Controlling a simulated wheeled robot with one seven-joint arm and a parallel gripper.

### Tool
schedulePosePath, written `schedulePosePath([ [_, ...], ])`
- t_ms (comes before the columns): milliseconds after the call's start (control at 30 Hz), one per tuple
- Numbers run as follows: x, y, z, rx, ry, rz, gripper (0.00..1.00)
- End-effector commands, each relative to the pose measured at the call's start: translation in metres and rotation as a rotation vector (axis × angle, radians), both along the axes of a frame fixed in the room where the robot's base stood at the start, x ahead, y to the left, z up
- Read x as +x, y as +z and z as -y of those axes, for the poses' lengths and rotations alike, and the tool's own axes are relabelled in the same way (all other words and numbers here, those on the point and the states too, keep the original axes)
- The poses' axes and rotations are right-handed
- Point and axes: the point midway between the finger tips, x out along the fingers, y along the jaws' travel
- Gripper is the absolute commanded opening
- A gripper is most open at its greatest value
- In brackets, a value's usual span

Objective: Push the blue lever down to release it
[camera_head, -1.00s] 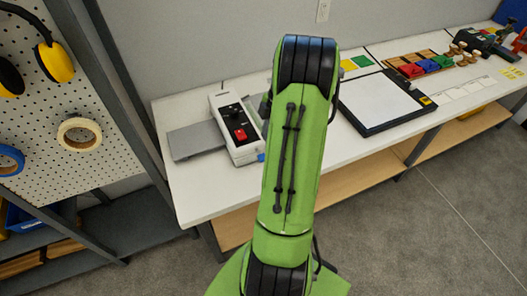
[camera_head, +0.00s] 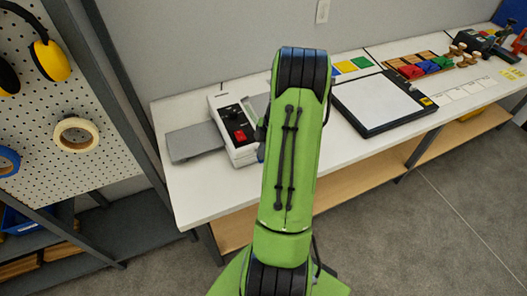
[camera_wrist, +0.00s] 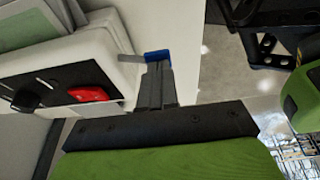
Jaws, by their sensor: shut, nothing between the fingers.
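The blue lever (camera_wrist: 157,56) shows in the wrist view as a small blue tip on a thin grey arm at the side of the white machine (camera_wrist: 75,58). My gripper (camera_wrist: 157,66) is shut and empty. Its fingertips overlap the lever's near edge in that view; I cannot tell whether they touch. In the head view the white machine (camera_head: 243,156) stands on the bench at the left, with a red button (camera_head: 240,135) and a black knob on its dark panel. My green arm hides my gripper and nearly all of the lever there.
A grey plate (camera_head: 195,143) lies left of the machine on the white bench (camera_head: 205,196). A black-framed board (camera_head: 380,103) and coloured pieces stand to the right. A pegboard (camera_head: 60,90) with yellow earmuffs and tape rolls is at the left. Bench front near the machine is clear.

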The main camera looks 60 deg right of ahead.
Motion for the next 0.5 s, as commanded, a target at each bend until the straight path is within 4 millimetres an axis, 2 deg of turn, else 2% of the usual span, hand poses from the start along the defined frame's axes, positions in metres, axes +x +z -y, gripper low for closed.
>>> schedulePosePath([
  [267, -0.003, -0.011, -0.001, -0.043, -0.002, 0.069, 0.0],
  [500, -0.006, -0.029, -0.002, -0.133, -0.005, 0.217, 0.0],
])
